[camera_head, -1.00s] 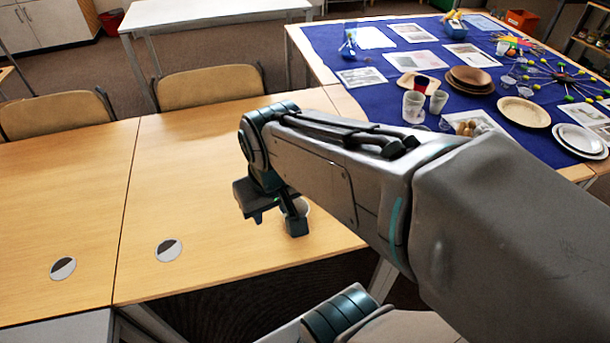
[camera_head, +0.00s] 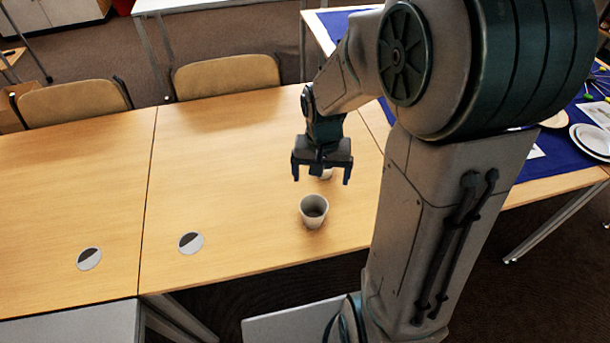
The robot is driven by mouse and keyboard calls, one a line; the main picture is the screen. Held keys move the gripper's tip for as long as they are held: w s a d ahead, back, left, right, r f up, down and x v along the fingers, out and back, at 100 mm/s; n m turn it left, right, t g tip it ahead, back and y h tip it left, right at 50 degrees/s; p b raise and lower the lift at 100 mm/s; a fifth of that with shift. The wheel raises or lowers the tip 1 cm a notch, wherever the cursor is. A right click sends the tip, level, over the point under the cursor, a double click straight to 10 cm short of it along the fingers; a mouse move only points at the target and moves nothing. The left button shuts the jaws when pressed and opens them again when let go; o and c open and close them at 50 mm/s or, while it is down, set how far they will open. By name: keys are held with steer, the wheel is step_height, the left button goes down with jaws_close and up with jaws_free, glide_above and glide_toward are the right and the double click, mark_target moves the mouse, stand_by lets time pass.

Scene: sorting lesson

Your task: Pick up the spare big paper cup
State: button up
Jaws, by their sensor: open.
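A pale paper cup (camera_head: 314,211) stands upright on the wooden table, open end up, near the table's front edge. A second pale cup (camera_head: 326,174) stands just behind it, mostly hidden by my gripper. I cannot tell which of the two is the spare big one; the front one shows whole. My gripper (camera_head: 321,181) points down with its fingers apart and nothing between them that I can make out. It appears above and behind the front cup, in front of the second cup in the picture. It does not appear to touch the front cup.
Two round black-and-white discs (camera_head: 190,243) (camera_head: 89,259) lie on the wooden table (camera_head: 225,180) at the left. Two chairs (camera_head: 226,77) (camera_head: 72,103) stand behind it. A blue-covered table with white plates (camera_head: 590,140) is at the right, largely hidden by my arm.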

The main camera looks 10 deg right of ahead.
step_height(320, 180, down, 2)
steer(key=w, duration=0.2)
steer(key=m, duration=0.1)
glide_toward(314, 207)
steer(key=shift+s+f+g+p, duration=0.15)
steer(key=shift+s+f+p, duration=0.1)
steer(key=shift+s, duration=0.3)
steer(key=shift+s+f+g+p, duration=0.15)
steer(key=shift+s+f, duration=0.1)
steer(key=shift+s, duration=0.3)
steer(key=f, duration=0.4)
steer(key=shift+a+p, duration=0.35)
steer(key=shift+p, duration=0.05)
steer(key=shift+f, duration=0.6)
steer(key=c, duration=1)
